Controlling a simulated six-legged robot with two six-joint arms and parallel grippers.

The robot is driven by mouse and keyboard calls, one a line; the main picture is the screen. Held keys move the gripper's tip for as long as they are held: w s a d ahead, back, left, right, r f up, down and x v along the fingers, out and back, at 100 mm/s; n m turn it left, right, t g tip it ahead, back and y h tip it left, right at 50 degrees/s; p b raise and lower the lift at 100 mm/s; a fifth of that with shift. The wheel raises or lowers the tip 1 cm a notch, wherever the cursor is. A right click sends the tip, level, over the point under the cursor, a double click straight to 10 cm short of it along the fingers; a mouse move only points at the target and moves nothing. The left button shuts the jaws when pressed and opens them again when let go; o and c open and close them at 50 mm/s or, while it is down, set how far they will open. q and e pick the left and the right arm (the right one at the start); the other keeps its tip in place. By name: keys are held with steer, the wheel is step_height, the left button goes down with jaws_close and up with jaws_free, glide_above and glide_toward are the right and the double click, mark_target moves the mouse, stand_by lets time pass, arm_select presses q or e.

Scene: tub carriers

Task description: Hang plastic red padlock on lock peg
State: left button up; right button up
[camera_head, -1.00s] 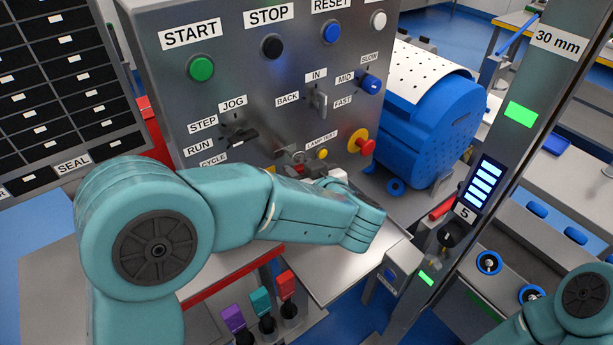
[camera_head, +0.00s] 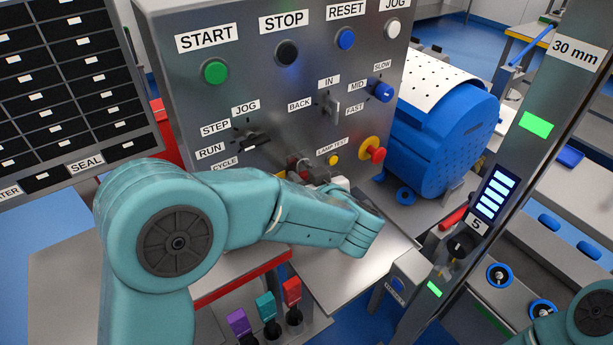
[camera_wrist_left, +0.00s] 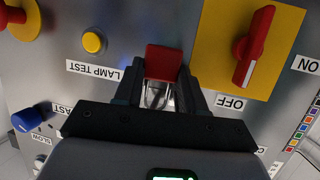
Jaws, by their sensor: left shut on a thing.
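My left gripper (camera_wrist_left: 160,82) is shut on the red padlock (camera_wrist_left: 164,62), with its dark fingers on either side. A clear or silvery part shows below the red body in the wrist view. The padlock is in front of the grey control panel, between the LAMP TEST label and the yellow OFF/ON plate (camera_wrist_left: 208,72). I cannot tell whether it touches the panel. In the head view my left arm hides most of the gripper and that part of the panel. I cannot make out the lock peg. My right gripper is out of view; only part of its arm shows at lower right.
A red switch handle (camera_wrist_left: 253,46) stands out from the yellow plate. A yellow button (camera_wrist_left: 93,42) and a red stop knob (camera_head: 378,154) are close by. Purple, teal and red pieces (camera_head: 292,290) stand in black holders below. A grey post (camera_head: 540,130) rises at right.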

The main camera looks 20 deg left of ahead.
arm_select(q)
steer(key=shift+s+f, duration=0.1)
steer(key=shift+f, duration=0.25)
steer(key=o, duration=1.1)
steer(key=shift+o, duration=0.2)
steer(key=shift+r, duration=0.1)
steer(key=shift+o, duration=1.5)
steer(key=shift+w+r, duration=0.1)
steer(key=shift+w, duration=0.1)
steer(key=shift+r, duration=0.15)
steer(key=shift+s+f, duration=0.1)
steer(key=shift+f, duration=0.15)
